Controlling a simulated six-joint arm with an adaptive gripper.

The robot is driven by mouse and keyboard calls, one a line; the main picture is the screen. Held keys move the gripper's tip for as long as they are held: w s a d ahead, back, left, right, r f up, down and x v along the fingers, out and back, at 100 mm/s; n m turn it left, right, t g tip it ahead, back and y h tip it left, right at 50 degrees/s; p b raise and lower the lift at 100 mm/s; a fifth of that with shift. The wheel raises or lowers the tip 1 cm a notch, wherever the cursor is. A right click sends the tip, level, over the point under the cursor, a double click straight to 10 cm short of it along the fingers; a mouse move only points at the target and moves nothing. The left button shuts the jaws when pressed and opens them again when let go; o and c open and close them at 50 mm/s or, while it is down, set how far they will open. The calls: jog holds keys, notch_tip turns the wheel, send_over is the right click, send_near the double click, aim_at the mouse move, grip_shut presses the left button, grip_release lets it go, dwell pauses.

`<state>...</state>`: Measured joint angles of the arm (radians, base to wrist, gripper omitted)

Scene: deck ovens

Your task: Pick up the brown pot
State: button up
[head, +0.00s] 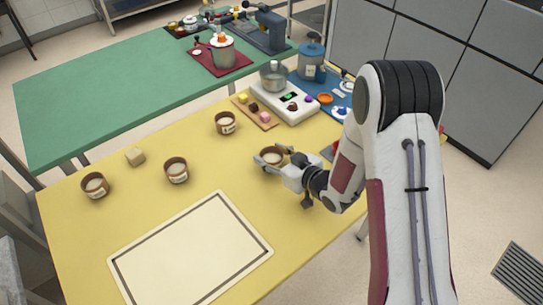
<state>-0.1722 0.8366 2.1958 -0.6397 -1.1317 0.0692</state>
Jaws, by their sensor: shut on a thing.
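A small brown pot (272,154) with a pale inside is at the right part of the yellow table (130,225). My gripper (267,161) reaches in from the right and is shut on this pot, with its fingers at the pot's sides. The fingers and wrist hide the pot's lower part, so I cannot tell whether it touches the table or is slightly raised. The pot looks about upright.
A cream mat with a dark border (190,250) lies empty at the front. A white scale (287,103) with a metal pot (273,76) and a board with small cubes (256,113) stand behind my gripper. A green table (110,95) is beyond.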

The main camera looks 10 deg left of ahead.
aim_at(271, 155)
jog(key=shift+r, duration=4.95)
jog(key=s+a+n+g+y, duration=0.4)
jog(key=s+a+n+g, duration=0.35)
jog(key=s+a, duration=1)
jog(key=s+n+g+h, duration=0.2)
jog(key=s+n+g, duration=0.6)
jog(key=s, duration=1.1)
jog(key=shift+s+a+r+n+g, duration=0.25)
jog(key=shift+s+a+n+g, duration=0.15)
jog(key=shift+g, duration=0.85)
jog(key=shift+f, duration=0.1)
